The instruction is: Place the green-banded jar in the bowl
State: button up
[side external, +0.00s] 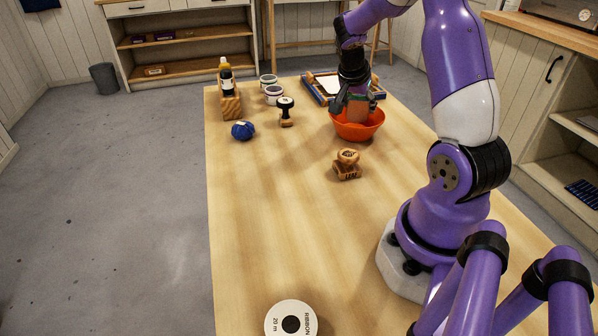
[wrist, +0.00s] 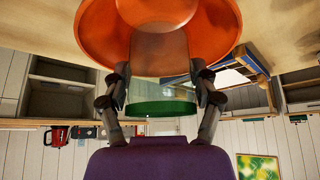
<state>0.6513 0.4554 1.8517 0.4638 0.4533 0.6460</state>
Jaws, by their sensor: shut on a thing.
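The green-banded jar is clear with a green band, and it shows in the wrist view (wrist: 161,108) between the fingers of my gripper (wrist: 160,72). My gripper is shut on it. The orange bowl (side external: 359,131) stands on the table, and it also fills the top of the wrist view (wrist: 95,25). In the side view my gripper (side external: 353,104) is right over the bowl, with the jar's lower part at or inside the rim. Whether the jar touches the bowl's floor is hidden.
A blue-edged frame (side external: 322,92) lies just behind the bowl. The table's middle is clear.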

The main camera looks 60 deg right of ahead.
aim_at(356, 116)
jog(key=shift+f, duration=1.75)
jog(key=shift+f, duration=0.15)
jog(key=o, duration=1.4)
jog(key=v, duration=1.2)
jog(key=s+a+r+n+t+y, duration=0.2)
jog(key=a+n+y, duration=0.1)
jog(key=a+n, duration=0.6)
jog(key=s+a+r+n+t+y, duration=0.2)
jog(key=a+n, duration=0.7)
jog(key=a, duration=0.7)
jog(key=shift+r+t+y, duration=0.3)
jog(key=shift+t+y, duration=0.2)
jog(key=shift+t, duration=0.3)
jog(key=shift+w, duration=0.1)
